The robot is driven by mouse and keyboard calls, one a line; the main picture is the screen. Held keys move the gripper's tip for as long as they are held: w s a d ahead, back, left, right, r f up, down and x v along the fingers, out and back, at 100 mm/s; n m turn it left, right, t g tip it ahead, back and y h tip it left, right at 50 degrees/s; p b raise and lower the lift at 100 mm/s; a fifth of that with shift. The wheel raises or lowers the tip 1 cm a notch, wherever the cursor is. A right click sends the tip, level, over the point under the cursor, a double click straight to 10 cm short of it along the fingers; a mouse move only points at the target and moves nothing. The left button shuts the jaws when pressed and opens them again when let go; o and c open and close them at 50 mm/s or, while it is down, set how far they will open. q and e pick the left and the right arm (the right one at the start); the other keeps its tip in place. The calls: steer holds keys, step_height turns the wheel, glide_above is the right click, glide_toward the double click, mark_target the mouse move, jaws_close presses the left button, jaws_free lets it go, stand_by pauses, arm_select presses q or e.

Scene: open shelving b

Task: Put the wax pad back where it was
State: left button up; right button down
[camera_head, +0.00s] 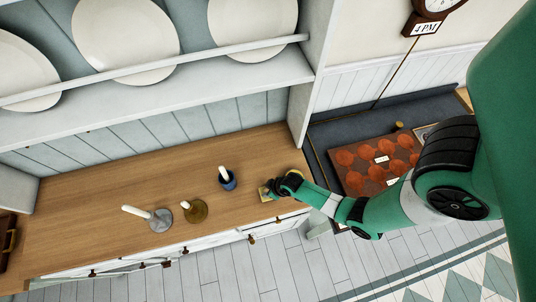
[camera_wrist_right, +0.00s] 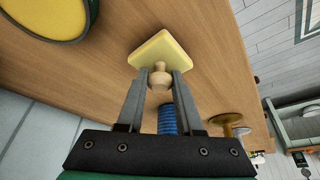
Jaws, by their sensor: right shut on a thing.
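The wax pad (camera_wrist_right: 158,46) is a pale yellow square with a turned wooden knob (camera_wrist_right: 160,82). My right gripper (camera_wrist_right: 160,76) is shut on the knob, one grey finger on each side. In the head view the pad (camera_head: 265,192) shows at the right end of the wooden counter (camera_head: 120,190), close to its front edge. My right gripper (camera_head: 283,186) is partly hidden there by its own wrist. I cannot tell whether the pad touches the counter or hangs just above it. My left gripper is not in view.
Blue (camera_head: 227,181), brass (camera_head: 195,211) and grey (camera_head: 160,219) candle holders with white candles stand left of the pad. A round dark green and yellow thing (camera_wrist_right: 42,18) lies close by in the wrist view. Plates (camera_head: 125,38) stand on the shelf above. The counter behind the candles is clear.

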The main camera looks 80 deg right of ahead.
steer(key=shift+f, duration=0.35)
steer(key=shift+f, duration=0.1)
steer(key=c, duration=1)
jaws_free()
steer(key=shift+f, duration=0.1)
steer(key=o, duration=0.4)
steer(key=shift+o, duration=0.2)
